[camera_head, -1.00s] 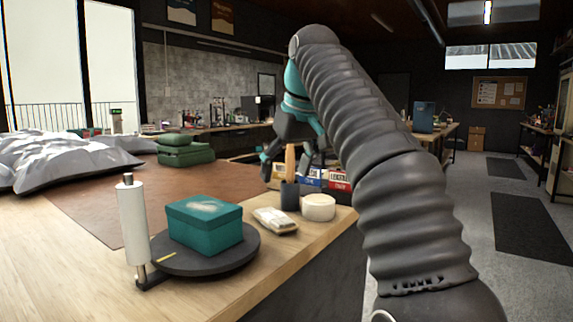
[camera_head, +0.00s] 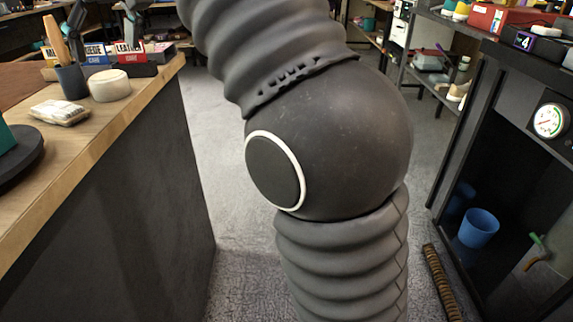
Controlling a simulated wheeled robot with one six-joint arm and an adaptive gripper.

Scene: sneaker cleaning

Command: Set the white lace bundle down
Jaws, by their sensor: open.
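A pale, flat bundle (camera_head: 60,112), which looks like the white lace bundle, lies on the wooden bench top near its right edge. Nothing touches it from above, and its fine detail is too small to make out. My thick grey ribbed arm fills the middle of the view and runs out at the top edge.
A round white piece (camera_head: 110,85) and a dark cup (camera_head: 70,82) with a wooden-handled tool stand beside the bundle on the bench (camera_head: 130,115). Boxes stand behind. At right is a dark cabinet with a gauge (camera_head: 550,120) and a blue cup (camera_head: 478,228). Grey floor lies between.

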